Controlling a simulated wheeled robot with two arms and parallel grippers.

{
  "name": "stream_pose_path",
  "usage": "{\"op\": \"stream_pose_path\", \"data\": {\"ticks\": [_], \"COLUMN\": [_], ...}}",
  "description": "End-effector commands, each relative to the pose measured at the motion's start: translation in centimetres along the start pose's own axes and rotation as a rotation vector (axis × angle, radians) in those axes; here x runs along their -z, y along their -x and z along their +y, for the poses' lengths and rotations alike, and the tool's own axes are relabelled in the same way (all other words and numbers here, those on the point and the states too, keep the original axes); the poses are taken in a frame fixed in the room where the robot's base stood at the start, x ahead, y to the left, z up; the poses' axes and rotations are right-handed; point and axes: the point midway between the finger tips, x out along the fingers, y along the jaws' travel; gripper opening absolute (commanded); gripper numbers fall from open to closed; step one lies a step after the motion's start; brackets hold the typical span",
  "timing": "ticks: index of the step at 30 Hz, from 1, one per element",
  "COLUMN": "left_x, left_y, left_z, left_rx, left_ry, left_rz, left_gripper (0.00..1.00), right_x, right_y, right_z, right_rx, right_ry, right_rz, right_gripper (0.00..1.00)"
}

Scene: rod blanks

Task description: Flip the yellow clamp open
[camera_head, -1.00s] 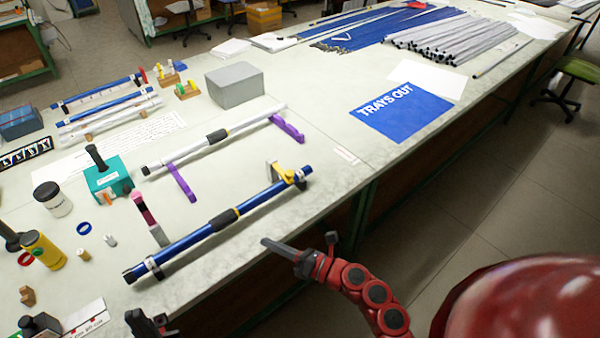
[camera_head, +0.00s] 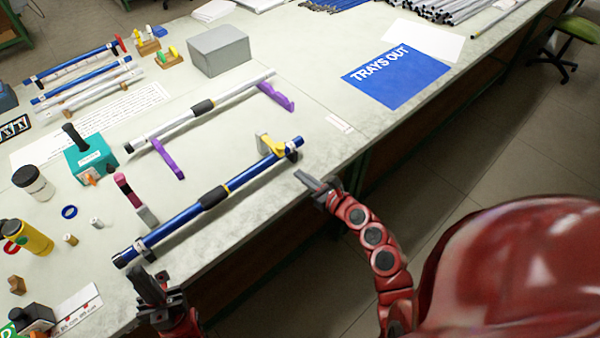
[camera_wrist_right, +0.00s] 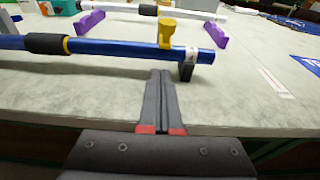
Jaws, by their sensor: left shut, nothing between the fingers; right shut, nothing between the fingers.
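The yellow clamp (camera_head: 274,146) sits near the right end of the blue rod (camera_head: 190,212), beside a grey upright block. In the right wrist view the yellow clamp (camera_wrist_right: 166,31) stands up over the blue rod (camera_wrist_right: 110,47), close to its end. My right gripper (camera_head: 304,177) is shut and empty, a little in front of the rod's right end and apart from the clamp. It also shows in the right wrist view (camera_wrist_right: 160,75), pointing toward the rod. My left gripper (camera_head: 145,275) is shut and empty, near the table's front edge by the rod's left end.
A pink clamp (camera_head: 127,190) stands open at the rod's left part. Behind lies a white rod (camera_head: 170,128) on purple supports (camera_head: 168,160). A grey box (camera_head: 220,52) and blue sheet (camera_head: 398,76) are farther back.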

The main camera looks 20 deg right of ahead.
Motion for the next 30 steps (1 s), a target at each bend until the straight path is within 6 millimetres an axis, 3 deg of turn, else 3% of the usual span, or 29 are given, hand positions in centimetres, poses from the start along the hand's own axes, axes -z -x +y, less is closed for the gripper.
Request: {"op": "stream_pose_path", "data": {"ticks": [6, 12, 18, 30], "left_x": [0.2, 0.2, 0.3, 0.3], "left_y": [-1.1, -1.5, -1.6, -1.7], "left_z": [-0.1, -0.1, -0.1, -0.1], "left_rx": [0.000, 0.000, 0.000, 0.000], "left_ry": [0.000, 0.000, 0.000, 0.000], "left_rz": [0.000, 0.000, 0.000, 0.000], "left_gripper": [0.00, 0.00, 0.00, 0.00], "right_x": [-0.4, -0.2, 0.0, 0.0], "right_y": [-4.2, -6.9, -7.9, -8.0], "right_z": [0.0, 0.0, 0.2, 0.2], "right_rx": [-0.001, 0.000, -0.003, -0.004], "right_ry": [-0.005, -0.004, -0.002, -0.002], "right_rz": [-0.004, -0.001, 0.001, 0.005], "right_gripper": [0.00, 0.00, 0.00, 0.00]}}
